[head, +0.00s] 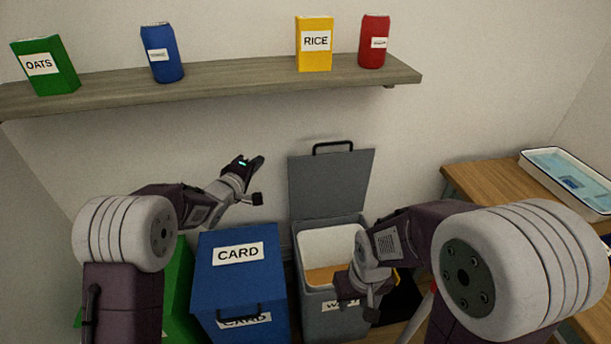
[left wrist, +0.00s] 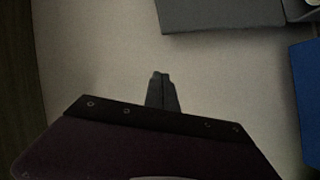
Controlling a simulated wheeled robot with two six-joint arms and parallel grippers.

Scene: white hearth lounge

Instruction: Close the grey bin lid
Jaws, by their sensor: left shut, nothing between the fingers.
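The grey bin (head: 318,314) stands open, with a pale inner liner and something brown inside. Its grey lid (head: 330,183) is raised upright against the wall, with a black handle (head: 333,144) on its top edge. The lid also shows as a grey panel at the top of the left wrist view (left wrist: 220,14). My left gripper (head: 254,162) is shut and empty, to the left of the raised lid and apart from it; its closed fingers show in the left wrist view (left wrist: 161,78). My right gripper (head: 352,288) is over the bin's front right part; its fingertips are unclear.
A blue bin marked CARD (head: 237,278), lid shut, stands left of the grey bin, with a green bin (head: 181,290) further left. A shelf (head: 230,82) with boxes and cans runs above. A wooden table (head: 480,180) with a tray (head: 533,154) is at right.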

